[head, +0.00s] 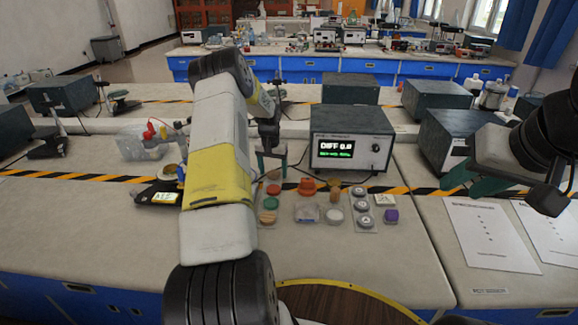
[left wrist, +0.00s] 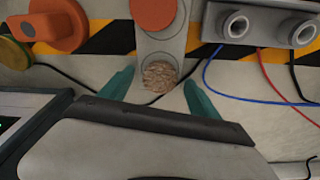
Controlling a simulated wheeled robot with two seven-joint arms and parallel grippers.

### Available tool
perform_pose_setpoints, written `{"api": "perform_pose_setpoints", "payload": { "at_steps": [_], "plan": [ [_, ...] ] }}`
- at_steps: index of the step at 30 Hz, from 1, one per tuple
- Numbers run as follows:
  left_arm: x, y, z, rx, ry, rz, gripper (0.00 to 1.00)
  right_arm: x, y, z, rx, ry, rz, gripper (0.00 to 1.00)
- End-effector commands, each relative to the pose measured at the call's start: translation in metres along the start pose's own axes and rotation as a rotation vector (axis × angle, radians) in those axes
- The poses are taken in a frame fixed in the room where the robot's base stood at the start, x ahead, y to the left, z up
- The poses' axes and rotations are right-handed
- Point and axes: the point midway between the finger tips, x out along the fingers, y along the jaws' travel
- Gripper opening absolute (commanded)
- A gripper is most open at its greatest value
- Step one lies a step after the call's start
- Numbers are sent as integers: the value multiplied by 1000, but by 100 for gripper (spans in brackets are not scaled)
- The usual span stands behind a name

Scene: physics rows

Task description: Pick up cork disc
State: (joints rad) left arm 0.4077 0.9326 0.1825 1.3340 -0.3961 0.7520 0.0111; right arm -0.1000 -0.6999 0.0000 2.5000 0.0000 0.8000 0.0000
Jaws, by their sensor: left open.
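The cork disc (left wrist: 159,76) is round, speckled brown, and lies on a pale grey strip in the left wrist view. In the head view it is a small tan spot (head: 273,175) below my left gripper. My left gripper (head: 271,164) is open, with its teal fingertips on either side of the disc in the left wrist view (left wrist: 163,80). No contact with the disc shows. My right gripper (head: 468,181) is over the right side of the bench, away from the disc; its jaw gap is not clear.
An orange disc (left wrist: 153,12) lies beside the cork on the same strip. An orange knobbed piece (head: 307,187) and the display box (head: 352,140) stand to the right in the head view. A grey block with two sockets (left wrist: 262,22) and loose cables are close by.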

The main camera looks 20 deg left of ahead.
Motion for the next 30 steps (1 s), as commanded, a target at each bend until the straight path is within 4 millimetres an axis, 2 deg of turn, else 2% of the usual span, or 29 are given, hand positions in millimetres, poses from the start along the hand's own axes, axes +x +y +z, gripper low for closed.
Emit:
{"api": "perform_pose_setpoints", "payload": {
  "at_steps": [5,6,15,25,30],
  "plan": [
    [0,0,0,0,0,0,72,0,0,0,0,0,0,36],
    [0,0,0,0,0,0,68,0,0,0,0,0,0,36],
    [0,0,0,0,-1,0,9,0,0,0,0,0,0,36],
    [-2,0,0,0,0,0,7,0,0,0,0,0,0,36],
    [-14,0,-2,1,0,-1,7,0,0,0,0,0,0,36]
  ]
}}
